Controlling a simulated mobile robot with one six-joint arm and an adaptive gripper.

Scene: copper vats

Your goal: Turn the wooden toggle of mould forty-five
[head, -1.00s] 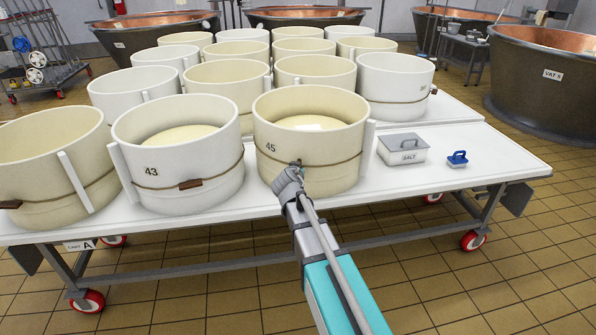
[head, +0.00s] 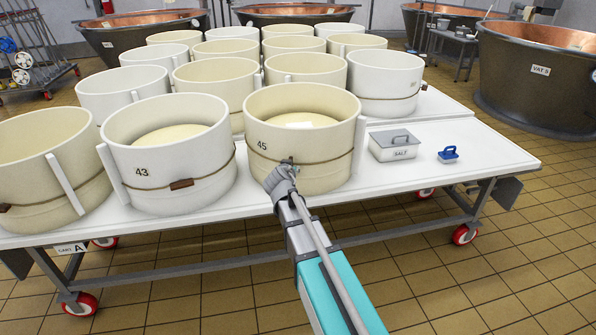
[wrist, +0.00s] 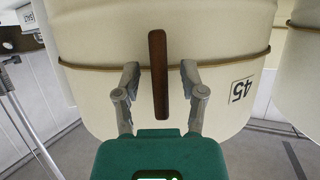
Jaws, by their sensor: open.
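Mould forty-five (head: 318,177) is a cream round mould at the front of the white cart, with its number on the wall and a cord around it. In the wrist view its wall (wrist: 100,95) fills the middle and the 45 appears upside down. The dark wooden toggle (wrist: 158,75) stands upright there, across the cord. My gripper (wrist: 160,78) is open, with one finger on each side of the toggle and a visible gap on both sides. In the head view my gripper (head: 283,178) is at the mould's front and hides most of the toggle.
Mould 43 (head: 150,190) stands close on the left, its toggle (head: 181,184) lying along its cord. Several moulds crowd behind. A salt box (head: 393,152) and a blue-handled item (head: 448,155) sit on the cart (head: 480,165) to the right. Floor in front is clear.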

